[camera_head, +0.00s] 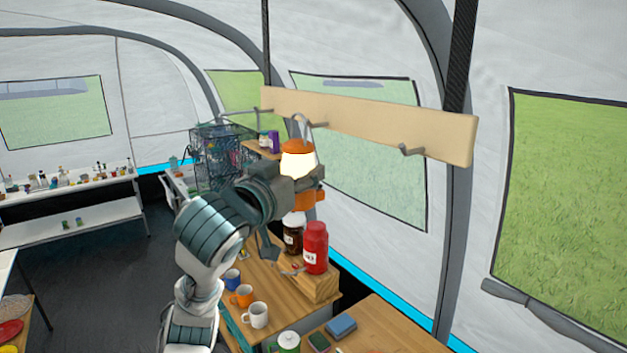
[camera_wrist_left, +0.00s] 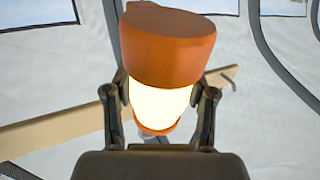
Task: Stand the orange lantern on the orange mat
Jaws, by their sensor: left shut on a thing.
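The orange lantern (camera_head: 297,160) has a glowing pale globe between orange ends and a thin wire handle on top. It is upright in front of the wooden hook board. Its handle is close to a hook, and I cannot tell whether it still hangs there. My left gripper (camera_head: 303,181) is shut on the lantern around its middle. In the left wrist view the lantern (camera_wrist_left: 162,105) sits between the two fingers (camera_wrist_left: 160,93). I cannot make out the orange mat in either view. My right gripper is not in view.
The wooden board (camera_head: 370,125) has several metal hooks. Below is a wooden counter (camera_head: 272,312) with a red jar (camera_head: 315,249), a dark jar (camera_head: 293,235), a white mug (camera_head: 255,315), an orange mug (camera_head: 242,296) and a blue mug (camera_head: 232,279). A wire rack (camera_head: 220,155) stands behind.

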